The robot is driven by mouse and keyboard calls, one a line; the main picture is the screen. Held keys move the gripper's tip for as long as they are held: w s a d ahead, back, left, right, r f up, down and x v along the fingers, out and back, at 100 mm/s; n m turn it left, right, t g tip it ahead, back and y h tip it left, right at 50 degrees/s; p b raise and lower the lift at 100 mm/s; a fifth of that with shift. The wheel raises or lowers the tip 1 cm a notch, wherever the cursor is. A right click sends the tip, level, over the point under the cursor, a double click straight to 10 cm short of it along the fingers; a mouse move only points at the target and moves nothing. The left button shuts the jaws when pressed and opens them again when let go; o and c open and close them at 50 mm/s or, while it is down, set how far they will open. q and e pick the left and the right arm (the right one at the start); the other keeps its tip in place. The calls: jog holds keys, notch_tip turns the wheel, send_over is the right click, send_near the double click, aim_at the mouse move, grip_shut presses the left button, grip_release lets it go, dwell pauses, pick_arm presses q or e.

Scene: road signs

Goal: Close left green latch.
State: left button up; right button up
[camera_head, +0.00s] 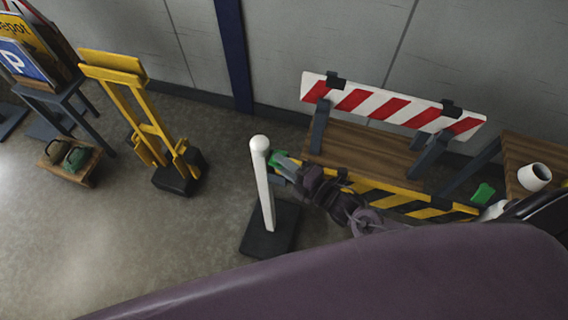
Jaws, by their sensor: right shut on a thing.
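The left green latch (276,156) is at the left end of the low yellow-and-black striped board (410,202). My right gripper (283,163) reaches in from the right and is shut at this latch, covering part of it. The latch's exact angle is hard to tell behind the fingers. The other green latch (483,193) is at the board's right end, apart from my gripper. My left gripper is not in view.
A white post (263,185) on a black base stands just left of my gripper. A red-and-white barrier board (390,106) stands behind, above a wooden deck. A yellow hand truck (140,110) is at left. A white cup (534,177) sits on a table at right.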

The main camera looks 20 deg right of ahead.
jog(key=shift+w+r+t, duration=0.25)
jog(key=shift+r+t, duration=0.05)
jog(key=shift+r, duration=0.05)
jog(key=o, duration=0.7)
jog(key=shift+c, duration=0.2)
jog(key=shift+o, duration=0.7)
jog(key=shift+s+f, duration=0.15)
jog(key=shift+s, duration=0.05)
jog(key=b+v, duration=0.1)
jog(key=v, duration=0.6)
jog(key=shift+s+d, duration=0.25)
jog(key=shift+s, duration=0.05)
jog(key=shift+s, duration=0.1)
